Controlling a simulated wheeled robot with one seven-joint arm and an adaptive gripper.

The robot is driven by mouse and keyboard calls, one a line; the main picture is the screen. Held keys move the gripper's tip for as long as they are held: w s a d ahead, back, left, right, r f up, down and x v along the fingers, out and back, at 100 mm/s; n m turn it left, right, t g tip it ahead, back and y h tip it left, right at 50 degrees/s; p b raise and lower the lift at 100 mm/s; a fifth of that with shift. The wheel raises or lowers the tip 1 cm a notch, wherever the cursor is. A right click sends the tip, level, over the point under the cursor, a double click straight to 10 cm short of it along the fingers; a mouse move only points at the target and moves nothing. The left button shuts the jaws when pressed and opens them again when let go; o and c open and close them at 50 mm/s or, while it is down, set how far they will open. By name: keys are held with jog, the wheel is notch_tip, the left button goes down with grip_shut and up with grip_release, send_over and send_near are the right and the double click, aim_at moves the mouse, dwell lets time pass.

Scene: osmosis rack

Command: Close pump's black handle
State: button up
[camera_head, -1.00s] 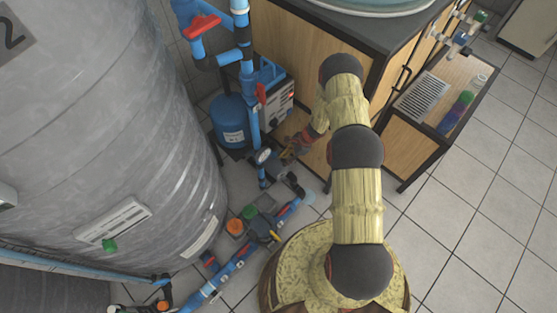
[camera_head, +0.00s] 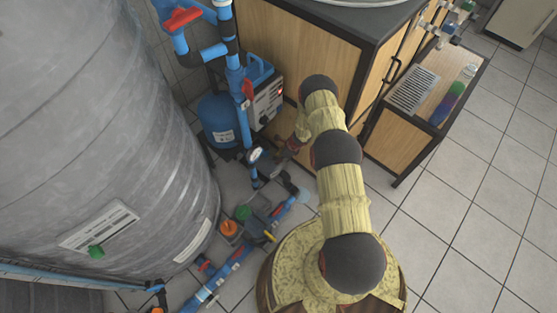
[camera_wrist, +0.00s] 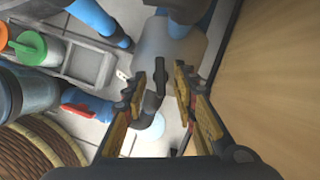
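The pump's blue tank (camera_head: 222,122) and grey control box (camera_head: 268,101) stand against the wooden cabinet in the head view. In the wrist view a black handle (camera_wrist: 160,60) stands out in front of a grey rounded body (camera_wrist: 183,52). My gripper (camera_wrist: 161,80) is open, with one finger on each side of the line to the black handle. The handle shows between and just beyond the fingertips; I cannot tell whether they touch it. In the head view my gripper (camera_head: 284,156) is low beside the pressure gauge (camera_head: 255,153), mostly hidden by my arm.
A large grey tank (camera_head: 90,130) fills the left. The wooden cabinet (camera_head: 300,60) is close on the right of my gripper. Blue pipes with a red handle (camera_head: 182,19) rise by the pump. A grey tray with orange and green caps (camera_head: 229,228) lies below.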

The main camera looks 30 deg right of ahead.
jog(key=shift+w+a+f, duration=0.15)
jog(key=shift+f, duration=0.25)
grip_shut()
dwell(0.4)
